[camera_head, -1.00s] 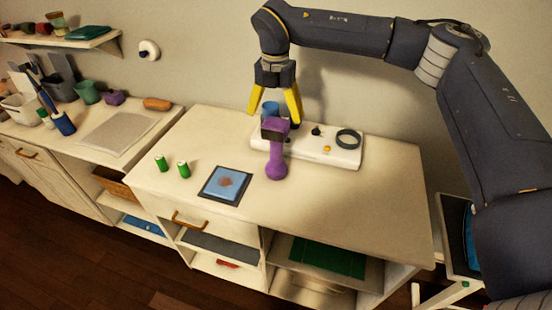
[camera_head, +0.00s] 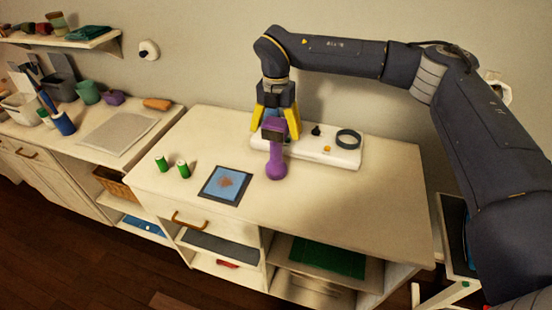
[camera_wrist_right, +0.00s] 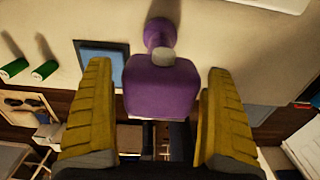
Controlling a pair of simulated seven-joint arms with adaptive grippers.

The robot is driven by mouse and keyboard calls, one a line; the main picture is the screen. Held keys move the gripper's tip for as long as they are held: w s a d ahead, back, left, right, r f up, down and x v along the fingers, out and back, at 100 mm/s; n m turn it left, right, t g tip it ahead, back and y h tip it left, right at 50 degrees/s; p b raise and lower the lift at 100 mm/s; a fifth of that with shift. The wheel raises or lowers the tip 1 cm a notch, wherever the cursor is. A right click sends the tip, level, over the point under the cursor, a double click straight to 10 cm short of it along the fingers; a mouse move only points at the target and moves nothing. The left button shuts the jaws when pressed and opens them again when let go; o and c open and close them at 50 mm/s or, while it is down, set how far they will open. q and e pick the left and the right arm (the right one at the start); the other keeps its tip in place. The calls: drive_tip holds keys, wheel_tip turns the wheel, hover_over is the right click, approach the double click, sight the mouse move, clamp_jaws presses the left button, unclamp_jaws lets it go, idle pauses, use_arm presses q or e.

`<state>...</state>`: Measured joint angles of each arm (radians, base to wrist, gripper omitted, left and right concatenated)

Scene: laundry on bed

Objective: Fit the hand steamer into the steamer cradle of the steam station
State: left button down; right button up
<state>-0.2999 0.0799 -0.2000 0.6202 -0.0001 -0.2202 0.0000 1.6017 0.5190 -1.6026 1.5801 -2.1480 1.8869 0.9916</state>
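The purple hand steamer (camera_head: 275,168) stands upright on the white counter, in front of the left end of the white steam station (camera_head: 325,152). The station carries a dark ring (camera_head: 348,138), a black knob and an orange button; its left part is hidden behind my gripper and the steamer. My right gripper (camera_head: 277,130) points down with its yellow fingers on either side of the steamer's head. In the right wrist view the steamer (camera_wrist_right: 160,85) sits between the fingers with a narrow gap each side, so the gripper is open. My left gripper is not in view.
Two green cylinders (camera_head: 172,166) and a blue framed pad (camera_head: 225,185) lie left of the steamer. The counter's right front (camera_head: 350,200) is clear. A wall shelf (camera_head: 70,40) and a cluttered side counter with a grey mat (camera_head: 118,134) are further left.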

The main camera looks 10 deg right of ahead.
drive_tip(key=c, duration=1.5)
drive_tip(key=shift+r, duration=0.1)
